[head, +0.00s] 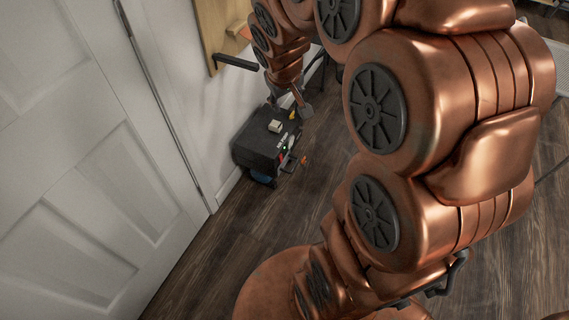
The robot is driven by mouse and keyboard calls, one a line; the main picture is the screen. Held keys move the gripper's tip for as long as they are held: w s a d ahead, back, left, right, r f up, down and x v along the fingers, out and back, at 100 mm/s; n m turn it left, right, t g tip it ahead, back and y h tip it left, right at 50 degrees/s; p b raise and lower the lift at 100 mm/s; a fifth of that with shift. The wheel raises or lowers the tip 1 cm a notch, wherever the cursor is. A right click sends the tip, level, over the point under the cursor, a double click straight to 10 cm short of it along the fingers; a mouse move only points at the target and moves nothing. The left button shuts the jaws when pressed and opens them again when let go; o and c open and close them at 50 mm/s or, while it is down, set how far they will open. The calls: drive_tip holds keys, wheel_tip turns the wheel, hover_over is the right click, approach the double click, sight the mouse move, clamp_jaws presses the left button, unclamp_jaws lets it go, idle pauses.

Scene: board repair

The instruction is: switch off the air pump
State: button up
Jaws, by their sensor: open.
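A dark grey box (258,146), which looks like the air pump, stands low by the wall in the head view. Its front face has white lettering too small to read, a small green spot (285,157) and a bit of red. I cannot make out which part is its switch. My copper arm reaches over from the right, and my gripper (300,108) is small in the view, above or beside the far right end of the box. It is open and I see nothing in it. I cannot tell whether it touches the box.
A wooden board (222,30) with a black bracket (236,62) hangs above. A white door (80,150) is at left. Wooden floor (265,215) lies bare in front.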

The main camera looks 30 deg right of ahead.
drive_tip(key=w+d+f+n+t+y+b, duration=0.15)
drive_tip(key=w+d+f+t+b, duration=0.25)
drive_tip(key=w+d+f+b, duration=0.65)
drive_tip(key=w+d+f+n+t+b, duration=0.2)
drive_tip(key=w+d+f+t+b, duration=0.2)
drive_tip(key=w+d+f, duration=0.75)
drive_tip(key=n+t+y+b, duration=0.35)
drive_tip(key=y+b, duration=0.75)
drive_tip(key=b, duration=0.5)
approach(281, 156)
drive_tip(key=b+x, duration=0.2)
drive_tip(key=x, duration=0.5)
drive_tip(key=shift+b, duration=0.3)
drive_tip(key=shift+w+a, duration=0.25)
drive_tip(key=shift+w, duration=0.2)
drive_tip(key=shift+c, duration=0.4)
clamp_jaws()
